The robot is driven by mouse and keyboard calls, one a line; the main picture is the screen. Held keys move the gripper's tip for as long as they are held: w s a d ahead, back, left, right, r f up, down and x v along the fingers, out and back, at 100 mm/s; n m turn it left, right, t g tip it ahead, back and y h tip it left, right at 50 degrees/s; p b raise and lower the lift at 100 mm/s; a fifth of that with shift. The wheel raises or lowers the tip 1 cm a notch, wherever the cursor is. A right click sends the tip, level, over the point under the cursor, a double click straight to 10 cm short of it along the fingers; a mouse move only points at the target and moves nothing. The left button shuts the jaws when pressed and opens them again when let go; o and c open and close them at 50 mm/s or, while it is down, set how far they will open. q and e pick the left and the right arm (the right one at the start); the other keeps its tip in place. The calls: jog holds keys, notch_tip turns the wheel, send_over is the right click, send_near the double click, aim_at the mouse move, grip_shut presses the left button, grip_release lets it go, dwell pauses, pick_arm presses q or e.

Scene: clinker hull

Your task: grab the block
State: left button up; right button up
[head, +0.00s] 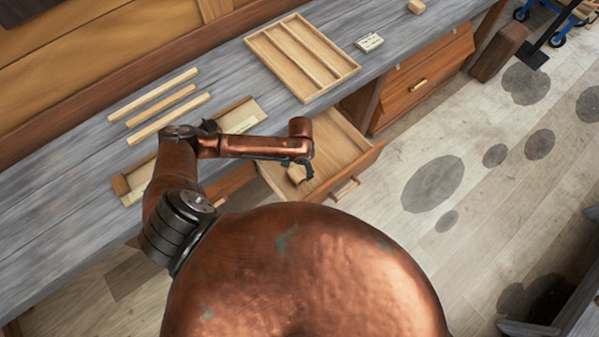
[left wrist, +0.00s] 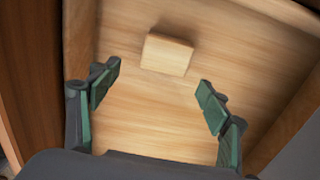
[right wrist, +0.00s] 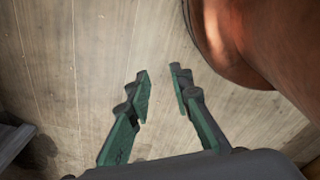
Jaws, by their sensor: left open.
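A small light wooden block (left wrist: 167,54) lies on the floor of the open drawer (left wrist: 130,125). In the head view the block (head: 296,174) is partly covered by my left gripper (head: 298,166), which hangs over the drawer (head: 343,150). In the left wrist view my left gripper (left wrist: 158,78) is open and empty, and the block is ahead of its fingertips, not between them. My right gripper (right wrist: 161,76) has its fingertips apart with nothing between them, above the plank floor. It does not show in the head view.
The grey workbench (head: 60,170) holds a slatted wooden tray (head: 270,55), several wooden strips (head: 160,105), and a small pale item (head: 369,42). Another small block (head: 416,6) sits at the far end. The drawer's walls surround the block.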

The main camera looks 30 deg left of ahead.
aim_at(298, 172)
pick_arm(q)
jog(key=shift+s+a+f, duration=0.1)
jog(key=shift+s+f, duration=0.1)
jog(key=shift+f, duration=0.3)
jog(key=shift+a+f, duration=0.2)
jog(key=shift+f, duration=0.7)
notch_tip(298, 172, down, 3)
jog(key=shift+a+f, duration=0.1)
jog(key=shift+f, duration=0.1)
jog(key=shift+w+f, duration=0.1)
jog(key=shift+f, duration=0.1)
jog(key=c, duration=1.3)
pick_arm(e)
jog(key=shift+s+d+f, duration=0.1)
jog(key=shift+s+f, duration=0.1)
jog(key=shift+s, duration=0.25)
jog(key=shift+s+d+f, duration=0.1)
jog(key=shift+s+f, duration=0.05)
jog(key=shift+s, duration=0.3)
